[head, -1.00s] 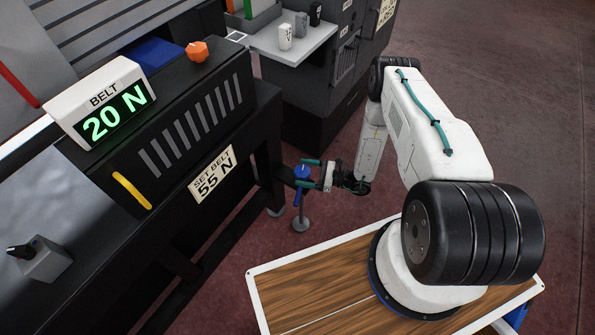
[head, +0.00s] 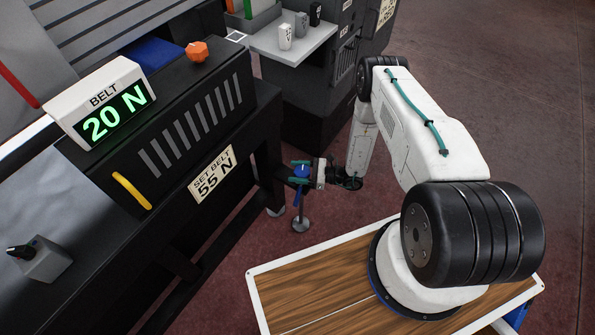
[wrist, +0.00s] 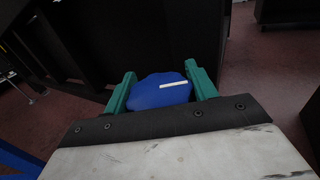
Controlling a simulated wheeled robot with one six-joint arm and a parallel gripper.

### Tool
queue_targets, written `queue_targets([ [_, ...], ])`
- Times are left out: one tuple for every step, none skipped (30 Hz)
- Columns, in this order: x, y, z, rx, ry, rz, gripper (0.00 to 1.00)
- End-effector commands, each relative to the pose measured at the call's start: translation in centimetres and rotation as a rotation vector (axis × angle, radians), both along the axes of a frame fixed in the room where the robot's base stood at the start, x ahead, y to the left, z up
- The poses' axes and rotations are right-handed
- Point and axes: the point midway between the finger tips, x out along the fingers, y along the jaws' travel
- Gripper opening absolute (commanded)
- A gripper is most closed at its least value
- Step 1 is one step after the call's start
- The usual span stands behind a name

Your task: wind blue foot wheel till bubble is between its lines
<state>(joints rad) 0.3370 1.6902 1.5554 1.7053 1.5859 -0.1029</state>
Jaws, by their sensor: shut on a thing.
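The blue foot wheel (head: 301,171) sits low beside the black table, on a foot that ends in a round pad on the floor. In the wrist view the wheel (wrist: 160,91) is a blue lobed knob with a white line on its top. My gripper (head: 300,172) is shut on it, with a green finger touching each side. The gripper's fingers also show in the wrist view (wrist: 160,88). The bubble and its lines are not visible in either view.
A black table (head: 225,209) stands at the left, bearing a belt display (head: 104,107) reading 20 N and a plate (head: 212,173) reading "SET BELT 55 N". Red floor is open at the right.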

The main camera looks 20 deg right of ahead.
Motion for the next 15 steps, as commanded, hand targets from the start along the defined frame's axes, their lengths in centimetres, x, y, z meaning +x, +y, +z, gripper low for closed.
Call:
queue_targets([
  [0.11,-0.05,0.03,-0.001,-0.004,0.044,0.34],
  [0.04,-0.02,0.02,-0.001,-0.004,0.072,0.34],
  [-0.02,0.01,0.01,-0.002,-0.004,0.108,0.34],
  [-0.08,0.03,0.0,-0.001,-0.003,0.133,0.34],
  [-0.13,0.05,0.0,-0.001,-0.003,0.156,0.34],
  [-0.19,0.07,-0.01,-0.001,-0.003,0.182,0.34],
  [-0.25,0.1,-0.01,-0.001,-0.002,0.199,0.34],
  [-0.29,0.1,-0.02,-0.002,-0.002,0.211,0.34],
  [-0.31,0.1,-0.02,-0.002,-0.002,0.222,0.34],
  [-0.34,0.11,-0.02,-0.001,-0.001,0.228,0.34],
  [-0.35,0.11,-0.02,-0.002,0.0,0.23,0.34],
  [-0.36,0.11,-0.02,-0.002,0.0,0.231,0.34],
  [-0.36,0.11,-0.02,-0.002,0.0,0.231,0.34],
  [-0.36,0.11,-0.02,-0.002,0.0,0.23,0.34],
  [-0.36,0.11,-0.02,-0.002,0.0,0.23,0.34],
])
